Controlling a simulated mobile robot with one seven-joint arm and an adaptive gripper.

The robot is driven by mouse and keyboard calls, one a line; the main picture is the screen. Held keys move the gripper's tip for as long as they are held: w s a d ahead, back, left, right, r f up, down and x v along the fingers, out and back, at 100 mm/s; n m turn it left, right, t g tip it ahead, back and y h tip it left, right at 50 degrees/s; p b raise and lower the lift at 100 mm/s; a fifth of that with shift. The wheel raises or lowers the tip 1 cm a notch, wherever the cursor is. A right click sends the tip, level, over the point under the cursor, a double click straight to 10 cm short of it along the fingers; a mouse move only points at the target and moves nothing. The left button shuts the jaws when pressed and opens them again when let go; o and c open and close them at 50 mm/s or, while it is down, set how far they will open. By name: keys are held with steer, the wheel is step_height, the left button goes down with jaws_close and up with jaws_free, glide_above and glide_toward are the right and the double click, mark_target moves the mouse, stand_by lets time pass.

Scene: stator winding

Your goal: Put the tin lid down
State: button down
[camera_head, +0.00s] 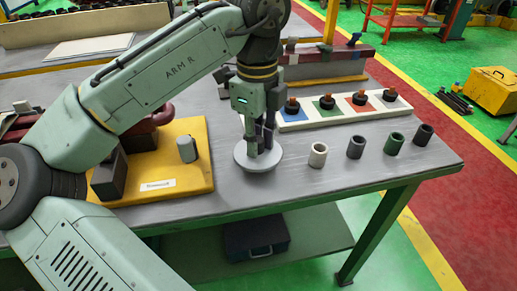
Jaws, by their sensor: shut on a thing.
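The tin lid (257,162) is a pale grey round disc at the middle of the grey workbench, in the head view. My gripper (262,148) points down over it and is shut on it near its middle. The lid lies about level, at or just above the bench top; I cannot tell whether it touches. The fingertips partly hide the lid's centre.
A yellow board (197,180) with a small grey cylinder (187,149) lies to the left. A panel of coloured squares (290,119) lies behind. The bench's front edge is close.

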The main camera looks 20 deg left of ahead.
steer(key=shift+f, duration=1.3)
steer(key=c, duration=1.4)
jaws_free()
steer(key=shift+f, duration=0.1)
step_height(320, 180, up, 12)
steer(key=shift+r+p, duration=0.15)
steer(key=shift+p, duration=0.15)
